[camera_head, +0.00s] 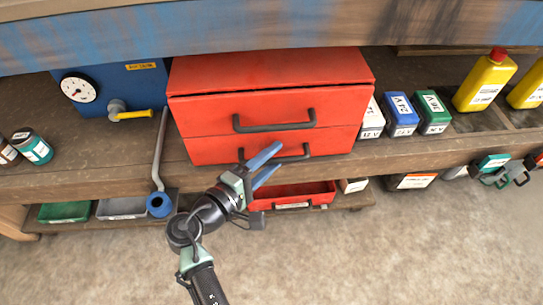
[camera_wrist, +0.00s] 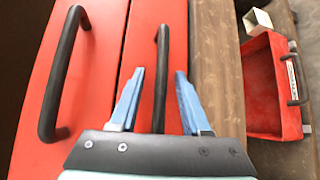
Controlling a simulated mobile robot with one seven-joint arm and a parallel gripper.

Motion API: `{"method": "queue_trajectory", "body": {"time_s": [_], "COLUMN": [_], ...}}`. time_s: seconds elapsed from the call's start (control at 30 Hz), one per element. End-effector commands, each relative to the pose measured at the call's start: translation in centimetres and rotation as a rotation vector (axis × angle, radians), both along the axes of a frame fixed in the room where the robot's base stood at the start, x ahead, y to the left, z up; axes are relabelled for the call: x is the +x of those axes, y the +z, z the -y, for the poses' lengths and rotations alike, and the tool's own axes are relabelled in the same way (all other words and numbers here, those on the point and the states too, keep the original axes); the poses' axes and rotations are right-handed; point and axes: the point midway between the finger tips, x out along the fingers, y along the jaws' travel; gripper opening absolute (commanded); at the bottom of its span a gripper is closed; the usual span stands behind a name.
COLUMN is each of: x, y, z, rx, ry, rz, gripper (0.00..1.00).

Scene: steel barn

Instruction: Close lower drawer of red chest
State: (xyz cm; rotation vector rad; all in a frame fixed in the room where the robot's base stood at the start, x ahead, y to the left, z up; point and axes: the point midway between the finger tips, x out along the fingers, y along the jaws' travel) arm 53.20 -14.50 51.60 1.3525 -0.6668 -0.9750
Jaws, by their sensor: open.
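The red chest (camera_head: 270,78) stands on the wooden bench under an overhead shelf. Its upper drawer (camera_head: 205,112) has a dark bar handle (camera_head: 273,122). Its lower drawer (camera_head: 212,151) is below, with a similar handle (camera_head: 292,154) partly hidden by my gripper (camera_head: 277,158). In the wrist view, my open gripper (camera_wrist: 160,72) has its blue fingers on either side of the lower handle (camera_wrist: 161,50), in front of the lower drawer (camera_wrist: 143,45). Contact is not clear. The lower drawer looks nearly flush with the upper one; I cannot tell any small gap.
A red bin (camera_head: 300,195) sits on the low shelf below the bench edge. A blue box with a gauge (camera_head: 115,88) and a lever with a blue end (camera_head: 159,203) are left of the chest. Small battery-like boxes (camera_head: 402,113) and yellow bottles (camera_head: 484,84) stand right.

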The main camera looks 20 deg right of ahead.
Motion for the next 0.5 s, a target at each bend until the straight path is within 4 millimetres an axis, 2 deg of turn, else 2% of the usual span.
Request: {"method": "queue_trajectory", "body": {"time_s": [0.17,0.5], "x": [-1.0,-4.4], "y": [0.7,1.7], "z": [-2.1,-8.5], "rx": [-0.001,-0.001], "ry": [0.006,0.006], "rz": [-0.002,-0.001], "gripper": [0.47,0.47]}}
